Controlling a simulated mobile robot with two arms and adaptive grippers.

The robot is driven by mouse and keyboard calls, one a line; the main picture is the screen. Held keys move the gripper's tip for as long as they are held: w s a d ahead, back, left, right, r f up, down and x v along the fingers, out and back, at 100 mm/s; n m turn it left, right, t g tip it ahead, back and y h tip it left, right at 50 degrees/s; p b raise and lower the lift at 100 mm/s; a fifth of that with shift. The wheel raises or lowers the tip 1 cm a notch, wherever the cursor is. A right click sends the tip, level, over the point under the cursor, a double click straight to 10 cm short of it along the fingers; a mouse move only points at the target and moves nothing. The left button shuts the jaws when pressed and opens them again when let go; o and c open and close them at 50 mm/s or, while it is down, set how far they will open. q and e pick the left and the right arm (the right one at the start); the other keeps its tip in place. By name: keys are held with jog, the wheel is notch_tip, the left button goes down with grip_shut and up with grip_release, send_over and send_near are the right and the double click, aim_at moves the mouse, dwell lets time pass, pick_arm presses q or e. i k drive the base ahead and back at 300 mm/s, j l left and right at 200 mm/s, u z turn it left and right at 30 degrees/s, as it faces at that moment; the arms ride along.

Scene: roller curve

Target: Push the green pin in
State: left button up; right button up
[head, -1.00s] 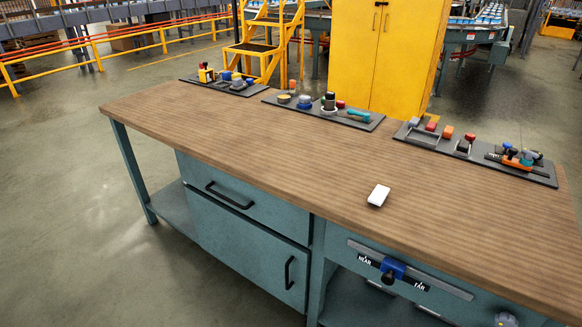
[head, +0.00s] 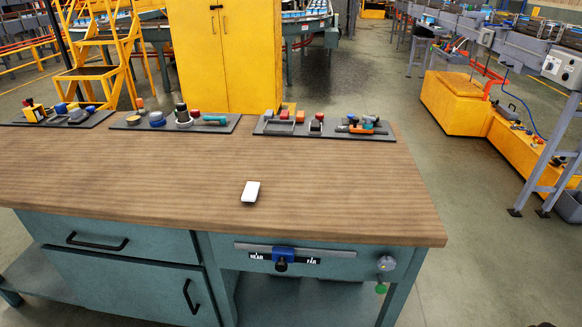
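A small green pin (head: 381,288) shows in the head view below the right end of the workbench's front panel. It sits just under a round grey knob (head: 387,263) on that panel, next to the right leg. It is small, and I cannot tell how far it sticks out. Neither of my grippers is in view.
The wooden bench top (head: 330,205) carries a white block (head: 251,192) and several tool trays along its back edge. A blue slider (head: 284,256) marked NEAR and FAR is on the front. Open floor (head: 470,250) lies right of the bench, before yellow equipment (head: 455,103).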

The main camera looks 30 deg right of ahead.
aim_at(381, 289)
jog(key=z, duration=1.65)
